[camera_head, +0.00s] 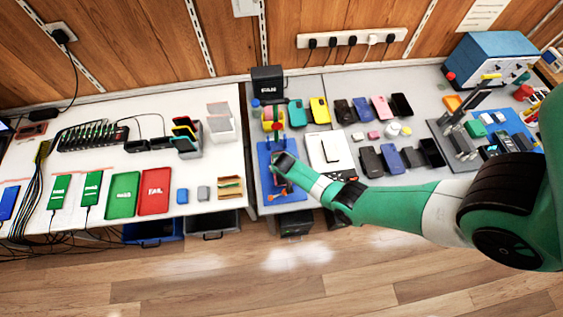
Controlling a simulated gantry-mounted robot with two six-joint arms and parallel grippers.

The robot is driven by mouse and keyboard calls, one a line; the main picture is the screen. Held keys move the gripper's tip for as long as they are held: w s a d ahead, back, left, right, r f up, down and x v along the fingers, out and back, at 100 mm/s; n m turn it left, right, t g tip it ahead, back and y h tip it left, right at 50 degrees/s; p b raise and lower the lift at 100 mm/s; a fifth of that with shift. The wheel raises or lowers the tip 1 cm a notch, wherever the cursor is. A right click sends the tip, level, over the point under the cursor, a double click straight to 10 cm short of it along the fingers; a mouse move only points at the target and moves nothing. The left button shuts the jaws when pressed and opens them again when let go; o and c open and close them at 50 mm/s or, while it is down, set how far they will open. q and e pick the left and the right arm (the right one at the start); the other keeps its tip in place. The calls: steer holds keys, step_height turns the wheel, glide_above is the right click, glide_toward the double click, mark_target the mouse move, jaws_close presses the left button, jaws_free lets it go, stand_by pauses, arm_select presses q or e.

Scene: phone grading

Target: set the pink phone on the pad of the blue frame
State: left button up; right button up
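The blue frame (264,157) lies at the left end of the grey table, with a red part at its top and small orange parts near its lower edge. My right gripper (281,172) is over this frame; the dark gripper body and wrist cover much of it. Whether its fingers are open, and whether they hold anything, is too small to tell. A pink phone or case (381,107) lies in the back row of phones, well to the right of the gripper. The frame's pad cannot be made out. My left gripper is not in view.
A white box (329,150) lies right of the frame. Several phones or cases lie beyond it, including a yellow one (320,110). A dark box (266,83) stands behind the frame. A white table (85,171) at left holds red and green items. My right arm crosses the front edge.

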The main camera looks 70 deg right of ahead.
steer(key=shift+f, duration=0.1)
stand_by(0.3)
steer(key=o, duration=1.2)
steer(key=shift+o, duration=0.2)
steer(key=shift+r+p, duration=0.45)
steer(key=shift+r, duration=0.15)
step_height(320, 180, up, 7)
steer(key=p, duration=0.7)
